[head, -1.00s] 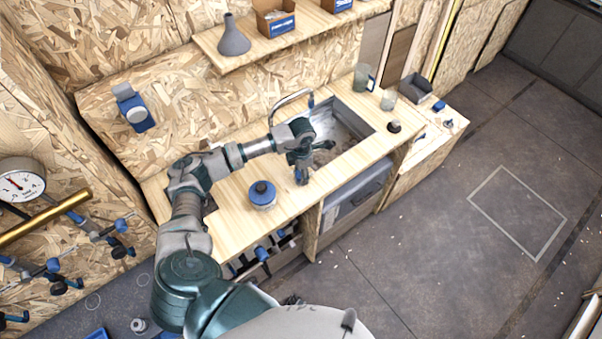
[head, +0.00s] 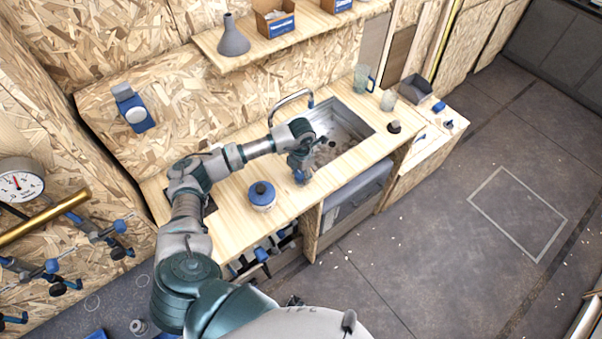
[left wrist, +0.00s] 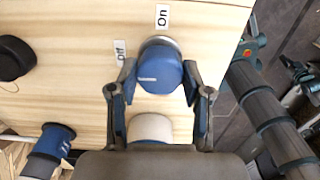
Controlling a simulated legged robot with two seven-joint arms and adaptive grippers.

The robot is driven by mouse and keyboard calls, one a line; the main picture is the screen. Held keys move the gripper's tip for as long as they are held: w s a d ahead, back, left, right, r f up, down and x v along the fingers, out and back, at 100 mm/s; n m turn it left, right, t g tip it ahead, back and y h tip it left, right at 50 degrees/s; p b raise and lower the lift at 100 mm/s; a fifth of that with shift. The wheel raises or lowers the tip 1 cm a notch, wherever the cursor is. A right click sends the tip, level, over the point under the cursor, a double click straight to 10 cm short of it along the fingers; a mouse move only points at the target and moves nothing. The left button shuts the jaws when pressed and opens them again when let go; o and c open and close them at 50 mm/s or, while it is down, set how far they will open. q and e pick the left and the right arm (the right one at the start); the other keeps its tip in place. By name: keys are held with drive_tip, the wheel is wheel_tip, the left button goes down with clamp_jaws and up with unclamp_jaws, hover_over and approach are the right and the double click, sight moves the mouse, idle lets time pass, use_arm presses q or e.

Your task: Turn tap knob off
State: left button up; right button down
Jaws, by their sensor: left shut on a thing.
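The blue tap knob (left wrist: 160,68) stands on the light wooden counter in the left wrist view, with a grey rim along its far side. An "On" label (left wrist: 162,17) lies beyond it and an "Off" label (left wrist: 119,52) to its left. My left gripper (left wrist: 159,92) has one finger on each side of the knob and is shut on it. In the head view my left gripper (head: 301,170) is at the counter's front edge by the sink, and it hides the knob. The curved metal tap (head: 290,97) stands behind the sink (head: 362,126). My right gripper is not in view.
A white pot with a blue lid (head: 262,194) stands on the counter left of my gripper. A dark round object (head: 394,127), a glass (head: 388,99) and a mug (head: 363,77) stand right of the sink. A shelf (head: 305,28) runs above.

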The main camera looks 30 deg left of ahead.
sight(301, 173)
use_arm(q)
drive_tip(key=shift+w+r, duration=0.25)
drive_tip(key=o, duration=1)
drive_tip(key=shift+o, duration=0.8)
drive_tip(key=shift+f, duration=0.15)
wheel_tip(301, 173, up, 12)
drive_tip(key=shift+a+f, duration=0.1)
drive_tip(key=shift+f, duration=0.05)
